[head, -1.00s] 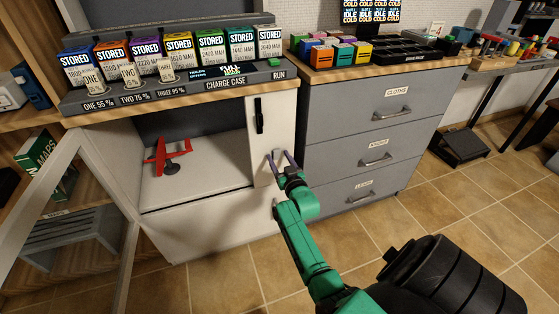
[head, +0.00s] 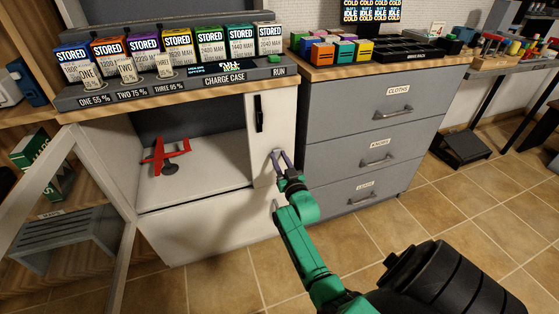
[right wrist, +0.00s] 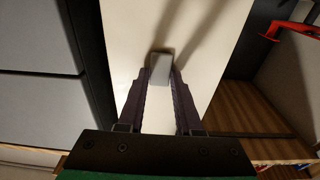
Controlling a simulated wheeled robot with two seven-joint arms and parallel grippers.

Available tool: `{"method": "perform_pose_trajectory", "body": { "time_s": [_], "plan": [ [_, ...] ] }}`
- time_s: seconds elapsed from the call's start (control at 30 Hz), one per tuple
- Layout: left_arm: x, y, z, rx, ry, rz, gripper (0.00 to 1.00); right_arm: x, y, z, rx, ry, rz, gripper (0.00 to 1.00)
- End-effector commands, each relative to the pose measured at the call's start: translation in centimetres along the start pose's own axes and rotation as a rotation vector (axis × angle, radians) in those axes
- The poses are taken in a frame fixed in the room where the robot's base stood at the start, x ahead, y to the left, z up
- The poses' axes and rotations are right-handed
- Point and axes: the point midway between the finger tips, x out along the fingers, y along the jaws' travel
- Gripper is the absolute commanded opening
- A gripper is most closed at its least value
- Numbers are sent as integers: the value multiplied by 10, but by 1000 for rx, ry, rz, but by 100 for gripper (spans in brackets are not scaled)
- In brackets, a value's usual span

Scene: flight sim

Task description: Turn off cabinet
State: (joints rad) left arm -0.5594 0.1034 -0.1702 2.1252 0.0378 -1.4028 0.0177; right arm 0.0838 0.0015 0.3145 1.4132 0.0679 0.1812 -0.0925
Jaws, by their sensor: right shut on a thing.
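The white cabinet (head: 215,232) stands below the counter, with an open compartment that holds a red model plane (head: 163,157) on a small dark stand. A narrow white panel (head: 262,170) on its right side carries a black upright handle (head: 259,114). My right gripper (head: 280,155) is at this panel, below the black handle. In the right wrist view its dark fingers (right wrist: 162,72) are shut on a small grey block (right wrist: 160,67) that sits on the white panel. In the head view the fingers mostly hide this block. My left gripper is out of view.
A charge case (head: 215,82) with several labelled packs sits on the counter above. A grey drawer unit (head: 345,113) stands close on the right. A framed door (head: 122,262) stands open on the left. Tiled floor (head: 350,238) is clear in front.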

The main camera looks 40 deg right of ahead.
Motion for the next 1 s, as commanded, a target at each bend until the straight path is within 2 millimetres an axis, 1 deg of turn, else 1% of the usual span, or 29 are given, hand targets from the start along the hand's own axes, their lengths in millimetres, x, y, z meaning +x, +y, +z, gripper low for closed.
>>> {"method": "perform_pose_trajectory", "body": {
  "time_s": [0.07, 0.1, 0.13, 0.17, 0.43, 0.57, 0.67, 0.73, 0.9, 1.0],
  "plan": [
    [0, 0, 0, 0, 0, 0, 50, 0, 0, 0, 0, -1, 0, 0],
    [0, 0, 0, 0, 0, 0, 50, 0, 0, 0, 0, -1, 0, 45],
    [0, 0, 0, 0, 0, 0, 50, 0, 0, 0, 0, -1, 0, 57],
    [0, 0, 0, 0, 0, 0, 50, 0, 0, 0, 0, -1, 0, 64],
    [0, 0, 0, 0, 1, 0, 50, 0, 0, 0, 0, -1, 0, 64],
    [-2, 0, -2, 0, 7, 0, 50, -6, 0, 0, 0, -2, 0, 64],
    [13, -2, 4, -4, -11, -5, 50, -21, 0, -1, 0, -3, 0, 64],
    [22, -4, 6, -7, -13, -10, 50, -38, 0, -1, 0, -5, 0, 64],
    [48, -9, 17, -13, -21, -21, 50, -90, 0, -2, 0, -7, 1, 64],
    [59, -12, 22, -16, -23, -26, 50, -117, 0, -1, 0, -6, 0, 64]
  ]
}}
